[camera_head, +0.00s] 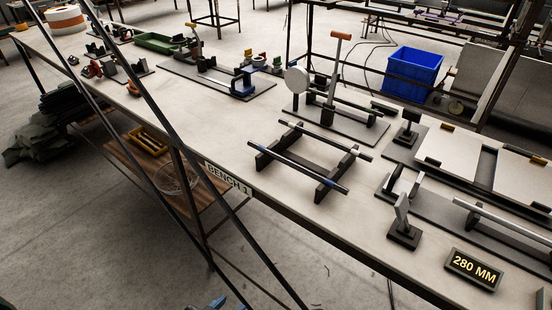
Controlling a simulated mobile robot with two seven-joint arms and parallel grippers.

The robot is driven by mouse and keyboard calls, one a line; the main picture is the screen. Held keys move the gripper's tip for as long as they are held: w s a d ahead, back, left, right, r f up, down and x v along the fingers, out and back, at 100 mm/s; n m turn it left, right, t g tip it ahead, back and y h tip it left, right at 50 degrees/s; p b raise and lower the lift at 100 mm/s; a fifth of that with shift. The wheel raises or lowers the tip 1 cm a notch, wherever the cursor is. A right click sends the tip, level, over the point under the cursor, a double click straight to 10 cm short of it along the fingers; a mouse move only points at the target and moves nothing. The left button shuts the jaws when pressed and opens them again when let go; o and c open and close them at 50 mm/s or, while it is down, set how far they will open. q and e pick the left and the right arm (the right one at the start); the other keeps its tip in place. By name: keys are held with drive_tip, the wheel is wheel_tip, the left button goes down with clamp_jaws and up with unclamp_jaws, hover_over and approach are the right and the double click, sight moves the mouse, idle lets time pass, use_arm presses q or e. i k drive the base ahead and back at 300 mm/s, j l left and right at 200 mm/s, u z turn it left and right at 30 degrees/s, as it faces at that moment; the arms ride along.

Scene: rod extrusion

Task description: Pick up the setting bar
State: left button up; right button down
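A dark rack (322,190) with two uprights stands on the bench and carries two thin bars. The nearer bar (300,168) is dark with blue bands towards its ends. The farther bar (322,139) is dark with white bands. A light metal rod (500,221) lies across a fixture at the right edge. The frame does not tell for certain which of these is the setting bar. A small blue and dark piece, seemingly the tip of my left gripper (216,303), shows at the bottom edge, well below and left of the rack. My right gripper is not in view.
The long bench (345,225) carries a "280 MM" sign (473,269), a small angled stand (403,220), a lever press (333,90) and a blue clamp fixture (243,82). Dark slanting poles (175,130) cross the left side. A blue crate (411,72) stands behind.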

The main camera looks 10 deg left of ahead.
sight(519, 229)
drive_tip(key=z, duration=1.5)
